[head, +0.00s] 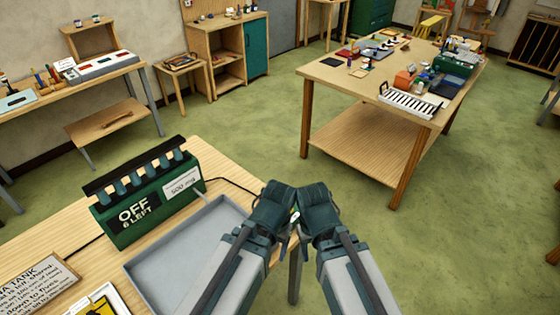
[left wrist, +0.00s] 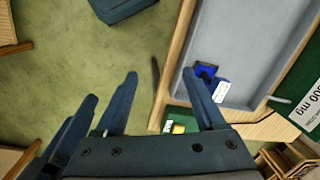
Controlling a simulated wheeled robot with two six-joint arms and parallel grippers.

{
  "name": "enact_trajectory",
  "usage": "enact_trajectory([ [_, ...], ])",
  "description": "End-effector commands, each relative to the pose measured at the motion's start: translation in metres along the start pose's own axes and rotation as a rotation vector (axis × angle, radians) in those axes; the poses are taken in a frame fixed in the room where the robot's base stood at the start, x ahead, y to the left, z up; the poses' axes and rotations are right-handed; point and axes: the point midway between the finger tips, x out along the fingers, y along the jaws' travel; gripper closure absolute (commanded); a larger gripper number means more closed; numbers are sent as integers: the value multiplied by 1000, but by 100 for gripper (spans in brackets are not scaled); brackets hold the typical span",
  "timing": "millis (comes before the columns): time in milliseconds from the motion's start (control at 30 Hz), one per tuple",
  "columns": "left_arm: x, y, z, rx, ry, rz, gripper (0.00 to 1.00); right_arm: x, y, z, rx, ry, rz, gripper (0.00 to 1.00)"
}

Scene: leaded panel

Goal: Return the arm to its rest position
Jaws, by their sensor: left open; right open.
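My two arms reach forward from the bottom of the head view. Their grippers are close together over the right edge of the near bench, beside the grey tray. My left gripper (head: 274,208) and my right gripper (head: 314,210) seem to overlap or touch; I cannot tell which. The fingertips are hard to make out in the head view. In the left wrist view the fingers of my left gripper (left wrist: 162,92) stand apart with nothing between them, above the floor and the bench edge.
A grey tray (head: 150,262) and a green box marked OFF, 6 LEFT (head: 150,208) are on the near bench. A blue object (left wrist: 206,72) shows at the tray's edge in the left wrist view. A cluttered wooden table (head: 330,72) stands ahead right. Green floor between is clear.

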Motion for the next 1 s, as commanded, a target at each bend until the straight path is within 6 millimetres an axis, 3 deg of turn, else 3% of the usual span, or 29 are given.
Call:
enact_trajectory([
  [400,108,10,-7,10,1,-2,28,108,-10,-6,-9,1,2,50],
  [467,118,11,-7,12,1,-2,28,118,-11,-7,-11,1,3,50],
  [833,120,11,-7,13,1,-3,28,120,-11,-7,-12,1,3,50],
  [967,120,11,-7,13,1,-2,50,120,-11,-7,-12,1,3,50],
  [1000,120,11,-7,13,1,-2,50,120,-11,-7,-12,1,3,50],
])
